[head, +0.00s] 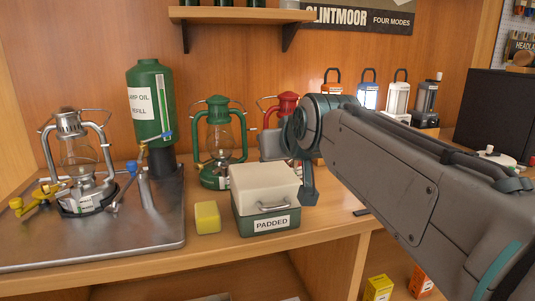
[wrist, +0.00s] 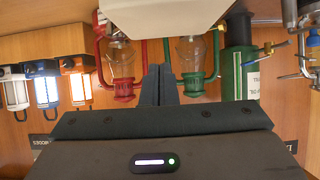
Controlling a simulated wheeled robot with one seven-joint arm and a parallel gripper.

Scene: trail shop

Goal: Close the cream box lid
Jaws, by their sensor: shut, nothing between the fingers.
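The box has a cream lid (head: 262,180) over a dark green base (head: 258,226) marked "PADDED", with a metal handle (head: 273,205) at the front. The lid lies level on the base and looks closed, with no clear gap at the front. My gripper (head: 309,196) is shut and empty, its fingers pointing down beside the lid's right side in the head view. I cannot tell whether they touch it. In the wrist view the shut fingers (wrist: 160,84) show below the pale lid (wrist: 165,12), which is cut off by the top edge.
A yellow block (head: 207,217) sits left of the box. Green (head: 216,150) and red (head: 286,108) lanterns stand behind it. A metal tray (head: 150,225) with a lantern and a green oil tank (head: 150,105) is at left. Small lanterns (head: 398,98) line the back right.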

